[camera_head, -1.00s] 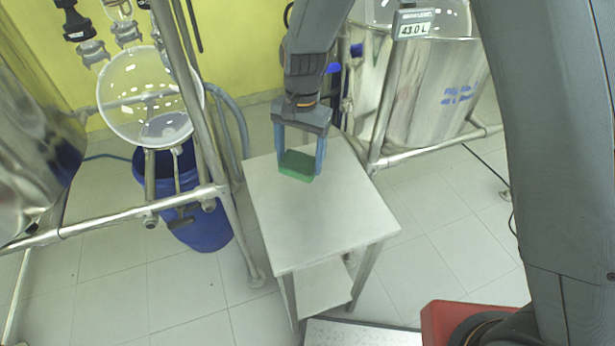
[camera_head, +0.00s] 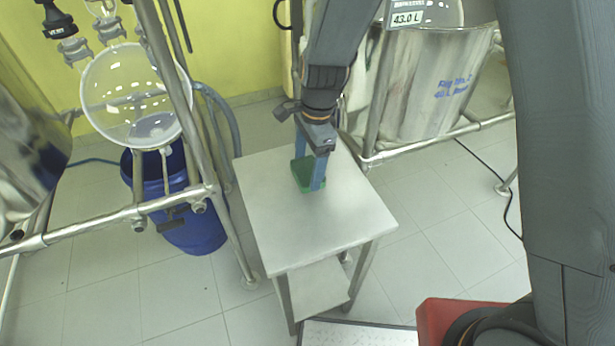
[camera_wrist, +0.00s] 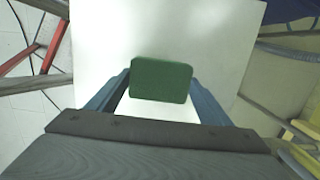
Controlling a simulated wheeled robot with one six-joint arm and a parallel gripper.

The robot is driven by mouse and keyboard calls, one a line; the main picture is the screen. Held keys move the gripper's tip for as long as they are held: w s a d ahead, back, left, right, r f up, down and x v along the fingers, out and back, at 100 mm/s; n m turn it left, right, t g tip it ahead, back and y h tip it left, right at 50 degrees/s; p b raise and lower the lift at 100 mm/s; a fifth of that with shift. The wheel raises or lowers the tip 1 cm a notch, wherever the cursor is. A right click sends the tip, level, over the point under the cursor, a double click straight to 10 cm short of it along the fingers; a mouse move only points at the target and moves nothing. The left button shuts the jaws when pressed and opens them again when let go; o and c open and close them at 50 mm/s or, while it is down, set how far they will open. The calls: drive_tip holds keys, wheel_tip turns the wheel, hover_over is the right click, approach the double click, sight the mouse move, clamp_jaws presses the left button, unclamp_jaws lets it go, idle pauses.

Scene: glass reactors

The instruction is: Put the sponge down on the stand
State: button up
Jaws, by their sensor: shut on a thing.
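The green sponge (camera_head: 301,170) is between the blue fingers of my gripper (camera_head: 308,172), over the back part of the stand (camera_head: 320,225). The stand is a small metal table with a flat bare top and a lower shelf. In the wrist view the sponge (camera_wrist: 161,80) sits between both fingertips, with the pale stand top (camera_wrist: 100,45) behind it. My gripper (camera_wrist: 160,85) is shut on the sponge. I cannot tell whether the sponge touches the top. One finger hides part of it in the head view.
A metal frame with a round glass vessel (camera_head: 135,95) and a blue drum (camera_head: 190,225) stand at the left. A steel vessel (camera_head: 435,90) marked in blue stands at the back right on a tube frame. The front of the stand top is clear.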

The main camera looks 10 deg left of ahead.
sight(308, 178)
drive_tip(key=shift+f+p, duration=0.45)
drive_tip(key=shift+f, duration=1.85)
drive_tip(key=shift+f, duration=0.15)
drive_tip(key=o, duration=1)
drive_tip(key=r+b, duration=0.1)
drive_tip(key=r, duration=0.3)
drive_tip(key=d+r+b, duration=0.1)
drive_tip(key=r, duration=0.7)
drive_tip(key=shift+w+d+r+b, duration=0.15)
drive_tip(key=shift+w+b, duration=0.25)
drive_tip(key=s+d+n, duration=0.3)
drive_tip(key=d+n, duration=0.1)
drive_tip(key=d, duration=0.4)
drive_tip(key=s+d+r+n+t, duration=0.1)
drive_tip(key=s+d+n, duration=0.3)
drive_tip(key=d, duration=0.4)
drive_tip(key=s+d+n+t+h, duration=0.1)
drive_tip(key=s+d+n, duration=0.2)
drive_tip(key=d, duration=0.5)
drive_tip(key=shift+s+d+r+n, duration=0.15)
drive_tip(key=shift+d+r+n, duration=0.2)
drive_tip(key=shift+n, duration=0.35)
